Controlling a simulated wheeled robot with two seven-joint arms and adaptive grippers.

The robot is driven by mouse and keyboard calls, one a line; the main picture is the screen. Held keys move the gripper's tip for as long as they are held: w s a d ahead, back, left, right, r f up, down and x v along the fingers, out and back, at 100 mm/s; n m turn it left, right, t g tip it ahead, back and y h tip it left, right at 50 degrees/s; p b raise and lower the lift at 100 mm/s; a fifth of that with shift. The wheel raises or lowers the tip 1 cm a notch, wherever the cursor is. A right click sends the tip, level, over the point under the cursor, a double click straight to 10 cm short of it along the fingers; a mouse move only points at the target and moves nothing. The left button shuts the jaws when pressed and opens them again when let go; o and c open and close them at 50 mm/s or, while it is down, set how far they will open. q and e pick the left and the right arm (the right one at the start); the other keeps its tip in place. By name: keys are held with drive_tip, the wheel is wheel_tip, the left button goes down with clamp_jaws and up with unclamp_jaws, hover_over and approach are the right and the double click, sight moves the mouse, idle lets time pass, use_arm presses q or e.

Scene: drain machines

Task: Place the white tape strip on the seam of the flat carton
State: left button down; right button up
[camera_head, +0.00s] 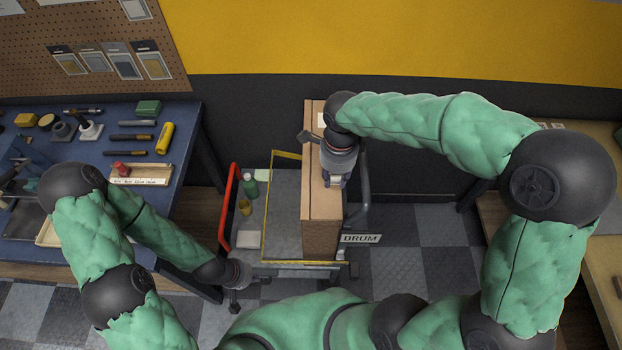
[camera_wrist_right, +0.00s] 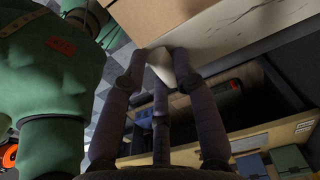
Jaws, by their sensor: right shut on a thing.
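The brown flat carton (camera_head: 320,238) stands upright on the cart in the head view, with a dark seam line along its narrow top. A small pale patch (camera_head: 322,119) shows near its far end. My right gripper (camera_head: 335,182) is over the carton's right side. In the right wrist view, its fingers (camera_wrist_right: 165,62) are shut on a small white piece (camera_wrist_right: 159,70), which looks like the white tape strip and is partly hidden by the fingers. The brown carton face (camera_wrist_right: 150,18) is just beyond the fingertips. My left gripper (camera_head: 236,292) is low by the cart's left front; its opening is unclear.
The cart (camera_head: 283,222) has a red handle (camera_head: 229,205), a green bottle (camera_head: 249,186) and a DRUM sign (camera_head: 361,239). A blue workbench (camera_head: 190,125) with tools stands left, a wooden table (camera_head: 590,240) right. Checkered floor (camera_head: 425,270) is clear right of the cart.

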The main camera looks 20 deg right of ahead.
drive_tip(key=w+a+f, duration=0.1)
drive_tip(key=f, duration=0.1)
drive_tip(key=w+a+f+b, duration=0.1)
drive_tip(key=w+a+f, duration=0.2)
drive_tip(key=w+f, duration=0.1)
drive_tip(key=shift+a+f, duration=0.3)
drive_tip(key=shift+f, duration=0.05)
drive_tip(key=shift+w+a+f+b, duration=0.15)
drive_tip(key=shift+f+b, duration=0.4)
drive_tip(key=shift+f, duration=1.1)
drive_tip(key=shift+f, duration=0.1)
drive_tip(key=o, duration=0.8)
drive_tip(key=shift+o, duration=0.2)
wheel_tip(320, 180, up, 12)
drive_tip(key=p, duration=0.2)
